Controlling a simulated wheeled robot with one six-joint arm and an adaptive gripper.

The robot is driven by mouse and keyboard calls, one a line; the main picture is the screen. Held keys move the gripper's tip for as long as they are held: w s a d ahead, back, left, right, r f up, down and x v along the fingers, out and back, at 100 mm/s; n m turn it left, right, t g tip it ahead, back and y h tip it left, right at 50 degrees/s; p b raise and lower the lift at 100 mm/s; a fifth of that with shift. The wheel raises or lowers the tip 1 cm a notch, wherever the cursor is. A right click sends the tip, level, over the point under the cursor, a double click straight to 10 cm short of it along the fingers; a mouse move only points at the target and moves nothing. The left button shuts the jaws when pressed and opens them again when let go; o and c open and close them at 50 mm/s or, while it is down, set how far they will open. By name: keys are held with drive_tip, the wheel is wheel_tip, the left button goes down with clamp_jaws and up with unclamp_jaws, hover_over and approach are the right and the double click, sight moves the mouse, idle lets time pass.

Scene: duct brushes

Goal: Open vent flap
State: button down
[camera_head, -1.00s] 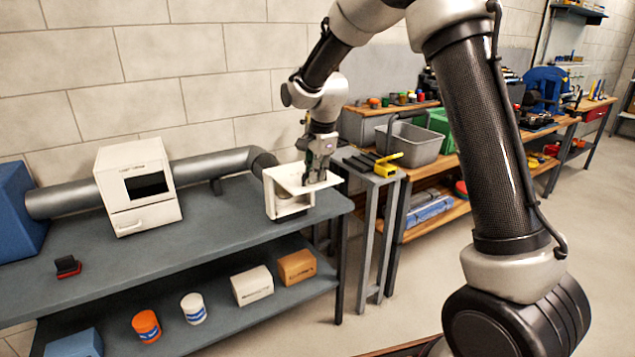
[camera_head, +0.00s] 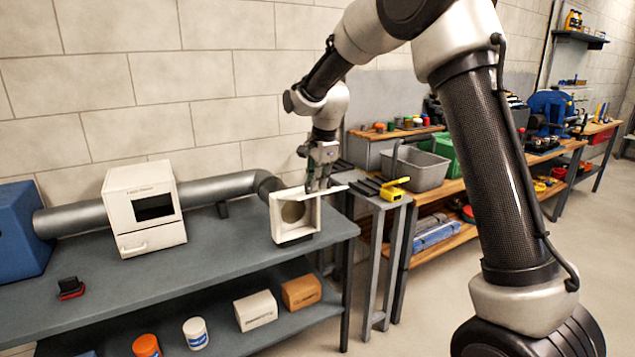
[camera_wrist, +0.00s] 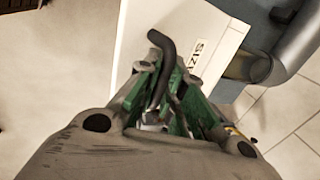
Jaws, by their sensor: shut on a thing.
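The white vent box (camera_head: 277,228) stands at the right end of the grey bench, at the end of the duct. Its front is open and a round duct mouth (camera_head: 292,211) shows inside. The white vent flap (camera_head: 328,190) sticks out from the box's top edge, roughly level and seen almost edge-on. My gripper (camera_head: 321,186) is above the flap, pointing down at it. In the wrist view the flap (camera_wrist: 160,20) carries dark lettering, and a dark bent handle (camera_wrist: 162,60) lies between my green fingers (camera_wrist: 165,95). The exact contact is partly hidden.
The grey duct (camera_head: 120,208) runs along the wall behind a white box-shaped unit (camera_head: 145,210). A black-and-red block (camera_head: 70,288) lies on the bench. A narrow stand with a yellow tool (camera_head: 393,190) is close on the right. Floor is free to the right.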

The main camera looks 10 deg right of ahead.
drive_tip(key=shift+a, duration=0.15)
drive_tip(key=c, duration=1.8)
unclamp_jaws()
drive_tip(key=v, duration=1.2)
